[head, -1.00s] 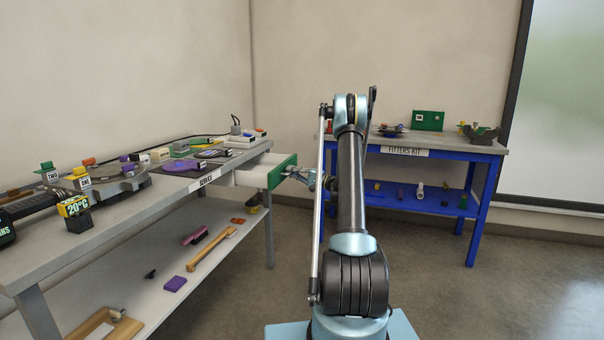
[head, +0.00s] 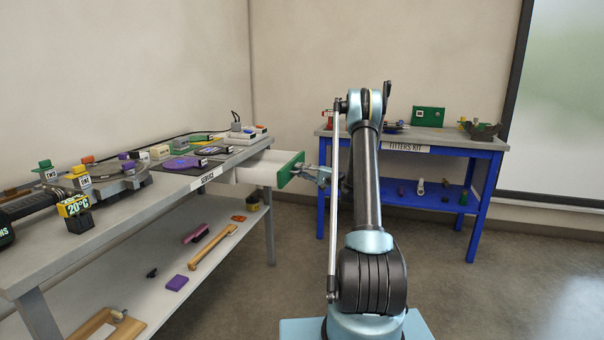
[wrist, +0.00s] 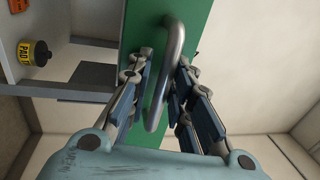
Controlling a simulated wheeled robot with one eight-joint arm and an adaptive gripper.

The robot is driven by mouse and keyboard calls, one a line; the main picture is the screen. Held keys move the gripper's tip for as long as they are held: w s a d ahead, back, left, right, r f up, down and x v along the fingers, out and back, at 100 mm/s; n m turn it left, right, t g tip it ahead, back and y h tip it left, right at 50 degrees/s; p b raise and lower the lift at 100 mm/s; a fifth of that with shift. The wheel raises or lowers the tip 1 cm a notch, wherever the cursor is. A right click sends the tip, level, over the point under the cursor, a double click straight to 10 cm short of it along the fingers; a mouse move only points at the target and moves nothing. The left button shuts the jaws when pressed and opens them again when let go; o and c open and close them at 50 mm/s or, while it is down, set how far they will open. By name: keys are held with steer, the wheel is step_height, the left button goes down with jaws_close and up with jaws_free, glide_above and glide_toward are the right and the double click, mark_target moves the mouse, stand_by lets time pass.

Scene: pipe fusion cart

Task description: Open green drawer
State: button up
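The green drawer (head: 288,171) sticks out from the right end of the service bench, partly open, with its white side (head: 257,170) showing. In the wrist view the green drawer front (wrist: 150,24) fills the middle, with a grey bar handle (wrist: 171,55) on it. A small gap seems to show beside the left finger. In the head view my gripper (head: 304,170) is at the drawer front. The inside of the drawer is hidden.
The service bench (head: 128,219) on the left carries several tools, with a lower shelf (head: 208,262) beneath. A blue fitters kit table (head: 412,150) stands behind my arm. The floor right of the drawer is clear. A yellow tin (wrist: 34,52) sits near the drawer.

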steer(key=v, duration=1.2)
steer(key=shift+f, duration=0.1)
